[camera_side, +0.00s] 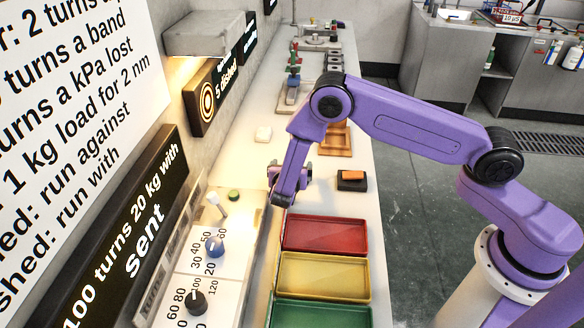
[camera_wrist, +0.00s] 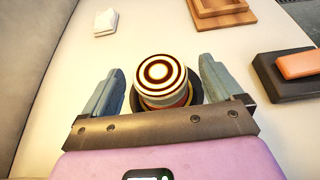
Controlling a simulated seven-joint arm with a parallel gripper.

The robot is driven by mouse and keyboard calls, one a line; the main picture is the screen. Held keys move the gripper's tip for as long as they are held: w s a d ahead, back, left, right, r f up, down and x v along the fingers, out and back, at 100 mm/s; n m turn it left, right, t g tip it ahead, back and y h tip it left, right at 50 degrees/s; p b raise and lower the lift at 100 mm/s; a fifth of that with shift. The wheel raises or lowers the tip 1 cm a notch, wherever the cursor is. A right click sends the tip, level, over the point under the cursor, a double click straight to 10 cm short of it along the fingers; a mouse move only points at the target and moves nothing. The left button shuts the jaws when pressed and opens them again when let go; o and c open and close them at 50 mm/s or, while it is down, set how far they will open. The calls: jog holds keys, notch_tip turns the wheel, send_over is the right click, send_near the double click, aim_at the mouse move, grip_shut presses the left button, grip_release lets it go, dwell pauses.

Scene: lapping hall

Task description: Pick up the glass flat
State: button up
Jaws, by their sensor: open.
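The glass flat (camera_wrist: 160,74) is a round disc with dark and pale concentric rings on its top face, seen in the wrist view. It sits on a round stack with a dark, wider rim below it. My gripper (camera_wrist: 162,66) is open, with one grey finger on each side of the flat and a visible gap on both sides. In the side view my gripper (camera_side: 276,178) is low over the pale bench, and I cannot make out the flat there.
A black block with an orange piece (camera_side: 351,179) stands to the right. Red (camera_side: 326,250), yellow (camera_side: 323,290) and green trays (camera_side: 320,318) line the front. A white pad (camera_side: 263,133) and wooden trays (camera_side: 335,142) lie behind. A dial panel (camera_side: 200,262) is at left.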

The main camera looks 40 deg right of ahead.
jog(key=c, duration=1.3)
jog(key=shift+r, duration=0.1)
